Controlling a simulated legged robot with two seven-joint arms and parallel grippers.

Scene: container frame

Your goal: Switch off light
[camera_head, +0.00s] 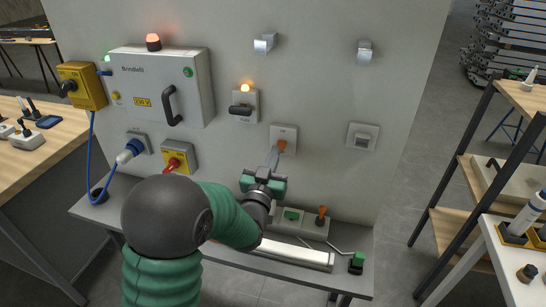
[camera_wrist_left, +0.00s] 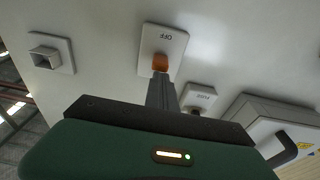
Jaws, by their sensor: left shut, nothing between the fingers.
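The light switch is a pale plate (camera_head: 290,131) with an orange toggle (camera_head: 283,145) on the grey wall panel. In the left wrist view, the plate (camera_wrist_left: 172,38) reads "OFF" upside down and the orange toggle (camera_wrist_left: 160,62) sits right at my fingertips. My left gripper (camera_head: 274,153) is shut and empty, with its fingers pointing up at the toggle from below. Its fingers also show in the wrist view (camera_wrist_left: 160,78). They touch or nearly touch the toggle; I cannot tell which. My right gripper is not in view.
A control box (camera_head: 145,72) carries a glowing red lamp (camera_head: 153,41). A square outlet (camera_head: 363,136) is right of the switch. Below, a ledge (camera_head: 350,237) holds small switches and a white bar (camera_head: 297,254).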

